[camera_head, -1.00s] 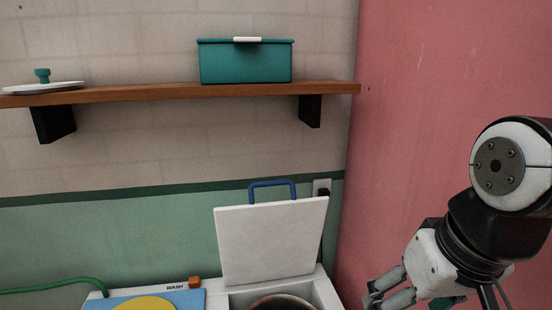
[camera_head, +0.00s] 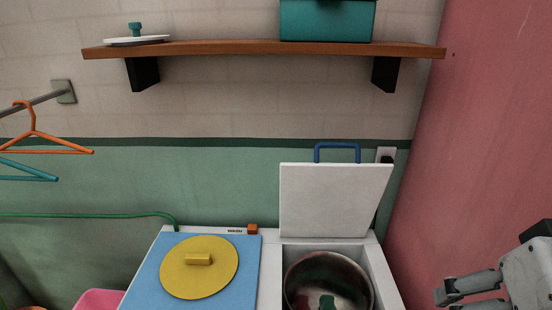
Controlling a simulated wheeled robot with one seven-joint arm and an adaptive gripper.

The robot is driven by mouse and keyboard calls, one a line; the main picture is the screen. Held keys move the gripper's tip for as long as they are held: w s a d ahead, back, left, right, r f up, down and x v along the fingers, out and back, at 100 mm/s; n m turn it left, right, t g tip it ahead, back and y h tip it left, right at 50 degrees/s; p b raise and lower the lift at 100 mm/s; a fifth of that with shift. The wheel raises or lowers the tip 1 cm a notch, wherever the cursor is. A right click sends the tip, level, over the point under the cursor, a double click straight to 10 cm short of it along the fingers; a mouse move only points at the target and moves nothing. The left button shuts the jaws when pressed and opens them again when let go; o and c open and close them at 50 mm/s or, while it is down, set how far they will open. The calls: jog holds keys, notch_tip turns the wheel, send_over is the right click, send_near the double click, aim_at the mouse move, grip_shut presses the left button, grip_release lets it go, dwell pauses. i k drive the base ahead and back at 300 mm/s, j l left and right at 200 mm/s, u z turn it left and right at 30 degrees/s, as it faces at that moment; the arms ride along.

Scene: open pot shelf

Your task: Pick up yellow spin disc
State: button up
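The yellow spin disc (camera_head: 215,280) is a flat round plate with a raised yellow bar handle (camera_head: 198,259) on top. It lies on the blue panel (camera_head: 248,264) of the white washing machine, left of the open tub. My gripper (camera_head: 443,296) is at the lower right edge, far to the right of the disc and not touching it. Two grey fingers show, partly cut off by the frame; whether they are open or shut is unclear.
The washer's white lid (camera_head: 335,199) with a blue handle stands raised behind a metal tub (camera_head: 300,272) holding dark items. A wooden shelf (camera_head: 230,48) hangs above. Hangers (camera_head: 45,147) are at left. A pink wall (camera_head: 480,130) bounds the right. A pink container (camera_head: 98,299) is at lower left.

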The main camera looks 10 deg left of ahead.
aim_at(198, 267)
jog(key=u, duration=1.15)
jog(key=i+j+z, duration=0.1)
jog(key=j, duration=0.25)
jog(key=i+j+z, duration=0.1)
jog(key=j, duration=0.2)
jog(key=i+j+z, duration=0.1)
jog(key=j, duration=0.25)
jog(key=i+j+z, duration=0.1)
jog(key=j, duration=0.3)
jog(key=i+j+z, duration=0.1)
jog(key=j, duration=0.25)
jog(key=i, duration=0.1)
